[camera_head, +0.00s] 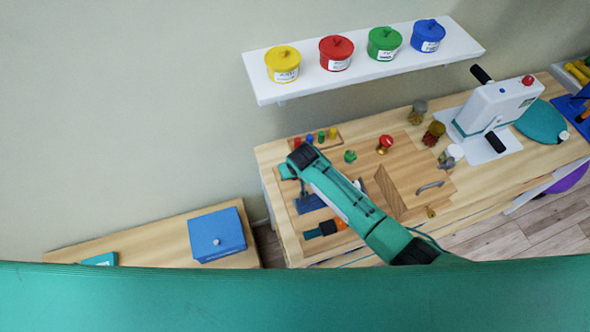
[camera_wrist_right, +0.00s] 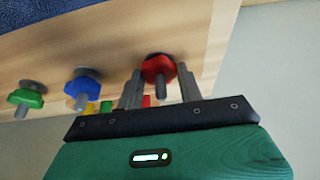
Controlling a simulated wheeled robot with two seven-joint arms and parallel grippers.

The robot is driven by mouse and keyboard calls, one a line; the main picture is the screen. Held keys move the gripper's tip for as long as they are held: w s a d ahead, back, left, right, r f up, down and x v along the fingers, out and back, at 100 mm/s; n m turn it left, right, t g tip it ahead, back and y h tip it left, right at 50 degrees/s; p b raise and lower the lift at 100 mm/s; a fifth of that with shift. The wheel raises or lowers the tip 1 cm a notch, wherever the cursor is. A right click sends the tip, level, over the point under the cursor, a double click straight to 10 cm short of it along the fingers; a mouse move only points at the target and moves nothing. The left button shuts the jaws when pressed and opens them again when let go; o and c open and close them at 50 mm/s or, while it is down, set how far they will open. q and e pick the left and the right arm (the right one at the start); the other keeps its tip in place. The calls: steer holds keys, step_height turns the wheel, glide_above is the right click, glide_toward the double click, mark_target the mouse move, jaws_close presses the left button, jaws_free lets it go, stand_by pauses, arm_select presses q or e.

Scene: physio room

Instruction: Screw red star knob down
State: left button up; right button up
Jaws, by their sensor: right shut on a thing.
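The red star knob (camera_wrist_right: 158,68) sits on a grey threaded stud in the wooden board (camera_wrist_right: 112,62) in the right wrist view. The two grey fingers of my right gripper (camera_wrist_right: 160,82) stand on either side of it, shut on it. The stud end sticks out past the knob. In the head view my right arm reaches to the left end of the bench, and its fingertips are hidden there. My left gripper is not in view.
A blue star knob (camera_wrist_right: 82,85) and a green one (camera_wrist_right: 25,98) sit on studs beside the red knob. A wooden block with small coloured pegs (camera_head: 321,137) is on the bench behind my right arm. Lidded pots stand on the white shelf (camera_head: 370,72) above.

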steer(key=shift+w+r, duration=0.25)
steer(key=shift+r, duration=0.15)
steer(key=o, duration=0.9)
steer(key=shift+c, duration=0.2)
steer(key=shift+o, duration=0.7)
steer(key=shift+s+f, duration=0.15)
steer(key=shift+s, duration=0.05)
steer(key=b+v, duration=0.3)
steer(key=v, duration=1)
steer(key=shift+s+r, duration=0.2)
steer(key=shift+r, duration=0.2)
steer(key=shift+s+f, duration=0.1)
